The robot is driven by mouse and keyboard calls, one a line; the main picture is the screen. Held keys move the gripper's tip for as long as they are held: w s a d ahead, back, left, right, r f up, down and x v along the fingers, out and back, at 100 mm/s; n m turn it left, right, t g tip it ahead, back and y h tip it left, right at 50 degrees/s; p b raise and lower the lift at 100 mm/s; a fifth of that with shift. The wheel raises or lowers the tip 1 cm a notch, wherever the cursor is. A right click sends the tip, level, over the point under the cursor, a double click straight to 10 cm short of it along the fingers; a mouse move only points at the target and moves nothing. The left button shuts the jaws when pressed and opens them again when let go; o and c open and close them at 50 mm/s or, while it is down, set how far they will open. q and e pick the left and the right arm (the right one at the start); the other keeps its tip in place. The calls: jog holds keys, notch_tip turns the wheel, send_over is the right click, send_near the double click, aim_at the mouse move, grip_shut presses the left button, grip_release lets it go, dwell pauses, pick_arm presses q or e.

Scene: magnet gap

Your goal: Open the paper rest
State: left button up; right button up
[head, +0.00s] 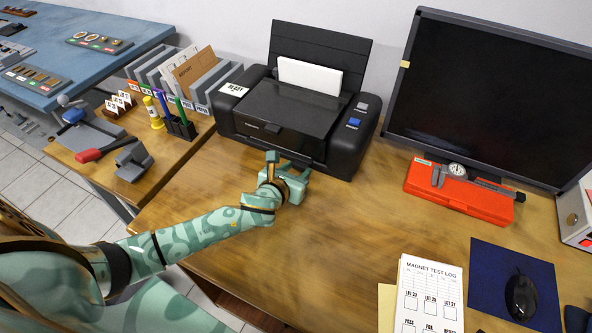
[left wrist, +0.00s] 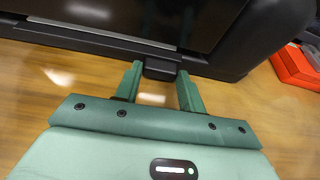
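The black printer (head: 300,105) stands at the back of the wooden desk, with white paper (head: 309,76) upright in its rear feeder. The paper rest appears to be at its low front, where a small dark tab (left wrist: 161,68) sticks out in the left wrist view. My left gripper (head: 289,164) is at the printer's lower front edge. In the left wrist view its two green fingers (left wrist: 160,75) stand apart, one on each side of the tab. I cannot tell whether they touch it. My right gripper is not in view.
A monitor (head: 485,90) stands right of the printer, with a red case (head: 458,192) and caliper before it. A test log sheet (head: 428,290) and a mouse (head: 521,297) on a blue mat lie at front right. Pen and file holders (head: 181,125) stand left. The desk before the printer is clear.

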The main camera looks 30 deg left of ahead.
pick_arm(q)
grip_shut()
jog(key=shift+s+r+p, duration=0.1)
jog(key=shift+s+p, duration=0.15)
jog(key=shift+p, duration=0.05)
jog(key=s+p, duration=0.1)
jog(key=s, duration=0.1)
jog(key=s+p, duration=0.2)
jog(key=shift+s+d+r, duration=0.15)
jog(key=shift+s+r, duration=0.05)
jog(key=shift+s, duration=0.05)
jog(key=shift+s+f, duration=0.1)
jog(key=shift+s, duration=0.3)
jog(key=shift+f, duration=0.15)
jog(key=o, duration=1.1)
grip_release()
